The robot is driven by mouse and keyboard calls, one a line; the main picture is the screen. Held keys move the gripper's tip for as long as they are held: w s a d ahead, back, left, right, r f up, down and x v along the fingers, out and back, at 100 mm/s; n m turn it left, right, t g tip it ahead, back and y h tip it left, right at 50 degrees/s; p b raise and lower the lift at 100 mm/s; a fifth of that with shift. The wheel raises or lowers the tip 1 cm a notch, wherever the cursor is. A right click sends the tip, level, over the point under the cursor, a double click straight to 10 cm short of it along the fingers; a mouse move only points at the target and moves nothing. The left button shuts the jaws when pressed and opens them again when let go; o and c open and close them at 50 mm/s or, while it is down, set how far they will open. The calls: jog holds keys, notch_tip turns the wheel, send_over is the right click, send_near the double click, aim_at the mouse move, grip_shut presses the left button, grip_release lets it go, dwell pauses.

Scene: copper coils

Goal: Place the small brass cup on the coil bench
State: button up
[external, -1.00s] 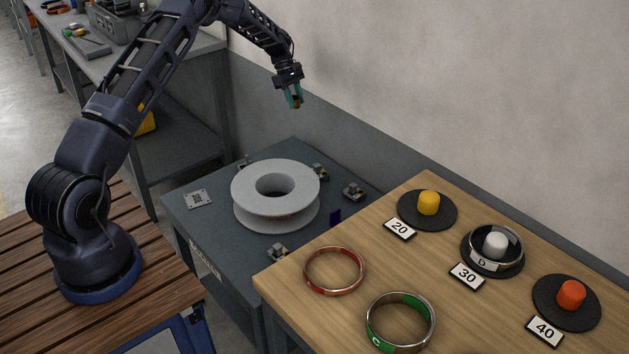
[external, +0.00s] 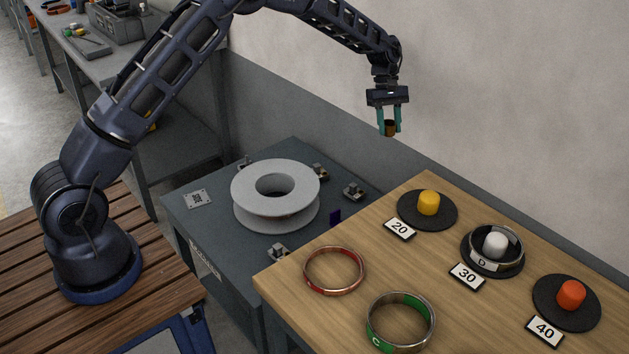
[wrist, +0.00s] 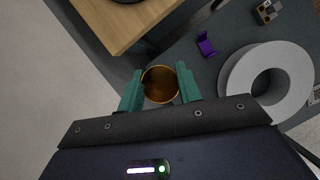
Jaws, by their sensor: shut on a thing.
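The small brass cup (external: 390,128) is held between the teal fingers of my gripper (external: 389,122), high above the gap behind the grey bench and the wooden table. In the wrist view the cup (wrist: 160,84) shows its round open rim between the two fingertips of my gripper (wrist: 160,88). My gripper is shut on it and points down. The grey bench (external: 205,222) with a large grey spool (external: 300,190) on it stands below and to the left of the cup. I cannot tell whether this or the wooden table is the coil bench.
The wooden table (external: 310,310) holds a red ring (external: 308,277), a green ring (external: 371,322), and black discs with yellow (external: 429,203), white (external: 495,245) and orange (external: 571,295) pegs. A ring surrounds the white peg. A purple piece (wrist: 207,44) lies near the spool.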

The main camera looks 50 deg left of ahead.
jog(key=s+d+r+m, duration=0.1)
jog(key=s+d, duration=0.1)
jog(key=d, duration=0.4)
jog(key=s+d+r+m, duration=0.1)
jog(key=s+d+r, duration=0.1)
jog(key=d, duration=0.3)
notch_tip(320, 180, up, 6)
jog(key=m+g+y, duration=0.2)
jog(key=m, duration=0.5)
send_over(435, 294)
jog(key=w, duration=0.1)
jog(key=f, duration=1.9)
jog(key=shift+w+a+f, duration=0.15)
jog(key=shift+a+f, duration=0.05)
jog(key=shift+a, duration=0.1)
jog(key=shift+f, duration=0.1)
jog(key=o, duration=1)
jog(key=shift+c, duration=0.2)
